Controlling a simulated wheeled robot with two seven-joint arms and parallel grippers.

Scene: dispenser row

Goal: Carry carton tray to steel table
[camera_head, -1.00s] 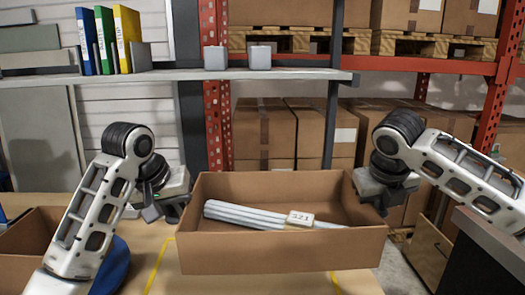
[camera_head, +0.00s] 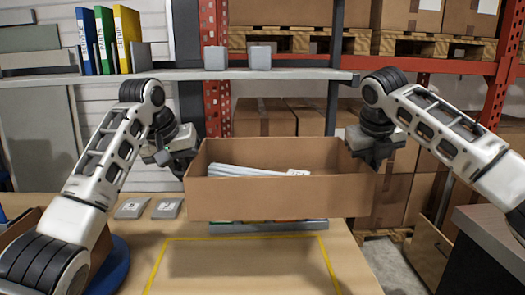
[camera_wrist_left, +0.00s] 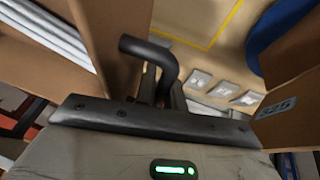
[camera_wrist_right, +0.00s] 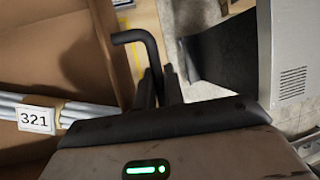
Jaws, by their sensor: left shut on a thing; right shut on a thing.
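The carton tray (camera_head: 275,200) is a brown open box held level above the wooden table. Pale rods (camera_head: 250,171) lie inside it, with a tag reading 321 (camera_wrist_right: 36,119) in the right wrist view. My left gripper (camera_head: 184,158) is shut at the tray's left end, and my right gripper (camera_head: 371,158) is shut at its right end. Black bent handles (camera_wrist_left: 150,50) (camera_wrist_right: 135,38) show between the fingers in the wrist views. I cannot identify the steel table for sure; a dark-topped grey unit (camera_head: 492,232) stands at the right.
The wooden table (camera_head: 220,282) bears a yellow outline below the tray. Small grey pieces (camera_head: 167,208) lie left of it. Another carton (camera_wrist_left: 295,105) and a blue round thing (camera_head: 108,265) are at the left. A shelf (camera_head: 260,74) and red racking stand behind.

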